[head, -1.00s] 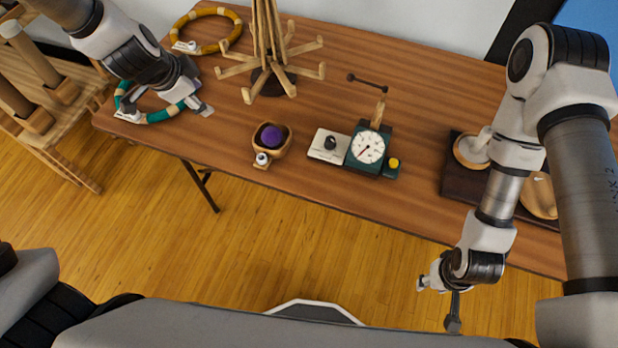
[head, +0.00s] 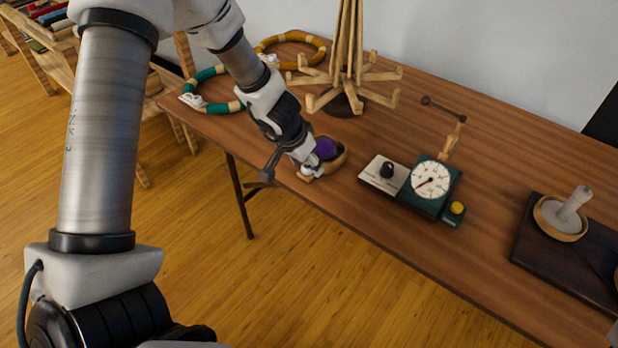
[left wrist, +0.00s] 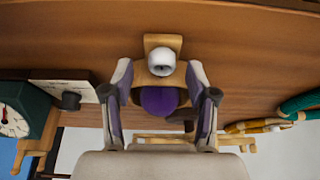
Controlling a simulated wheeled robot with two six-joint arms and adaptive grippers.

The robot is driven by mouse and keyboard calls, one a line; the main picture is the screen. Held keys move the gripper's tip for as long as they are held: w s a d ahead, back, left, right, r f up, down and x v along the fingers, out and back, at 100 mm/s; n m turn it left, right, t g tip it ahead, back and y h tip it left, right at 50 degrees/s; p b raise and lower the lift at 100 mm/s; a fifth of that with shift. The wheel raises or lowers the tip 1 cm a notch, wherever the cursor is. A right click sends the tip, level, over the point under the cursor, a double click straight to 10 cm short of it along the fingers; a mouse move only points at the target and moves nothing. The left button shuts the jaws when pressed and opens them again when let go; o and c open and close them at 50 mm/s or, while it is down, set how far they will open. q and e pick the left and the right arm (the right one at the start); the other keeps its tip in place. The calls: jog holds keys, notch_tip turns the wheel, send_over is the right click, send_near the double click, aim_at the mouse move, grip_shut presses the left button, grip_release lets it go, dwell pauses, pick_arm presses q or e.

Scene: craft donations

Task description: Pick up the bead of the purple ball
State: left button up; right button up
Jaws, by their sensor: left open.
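The purple ball (head: 326,147) sits in a small round wooden bowl (head: 341,160) near the table's front edge; it also shows in the left wrist view (left wrist: 158,101). The white bead (left wrist: 161,61) with a dark hole is on a small wooden tab (left wrist: 163,41) at the bowl's front. My left gripper (left wrist: 159,70) is open and empty, its two fingers either side of the ball and bead in the left wrist view. I cannot tell if a finger touches the bead. In the head view the gripper partly hides bead and bowl. My right gripper is out of view.
A pale box with a black knob (head: 386,170) and a green dial gauge (head: 432,180) stand right of the bowl. A wooden peg stand (head: 347,75) is behind. Teal (head: 208,72) and yellow (head: 300,37) rings lie at the far left. A dark board (head: 560,262) lies right.

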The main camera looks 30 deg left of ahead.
pick_arm(q)
jog(key=shift+w+a+f, duration=0.1)
jog(key=shift+w+f, duration=0.15)
jog(key=shift+f, duration=0.45)
jog(key=shift+r, duration=0.2)
jog(key=c, duration=0.8)
jog(key=shift+r, duration=0.1)
